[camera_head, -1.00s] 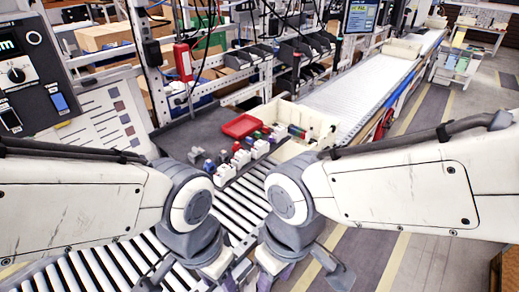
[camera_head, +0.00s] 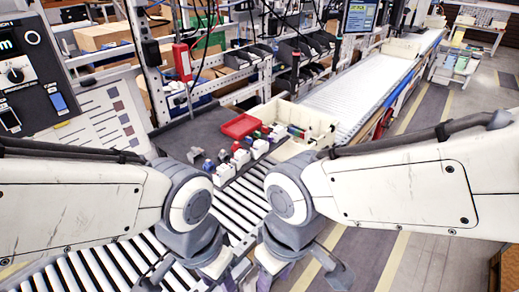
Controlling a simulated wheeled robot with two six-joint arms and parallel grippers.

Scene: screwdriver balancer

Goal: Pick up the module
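Several small white modules (camera_head: 224,173) with coloured parts stand in a row on the grey work surface (camera_head: 184,137), beside the roller conveyor. Which one the task means cannot be told. My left gripper (camera_head: 229,284) and my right gripper (camera_head: 264,284) hang over the conveyor at the bottom edge, side by side and nearer to me than the modules. Their fingertips are cut off by the frame edge, so whether they are open or hold anything is hidden.
A red tray (camera_head: 240,126) lies behind the modules. A cream bin (camera_head: 322,124) with coloured parts stands to their right. The roller conveyor (camera_head: 243,207) runs under my arms. A control panel (camera_head: 31,72) stands at left; a long pale conveyor (camera_head: 365,82) runs to the back right.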

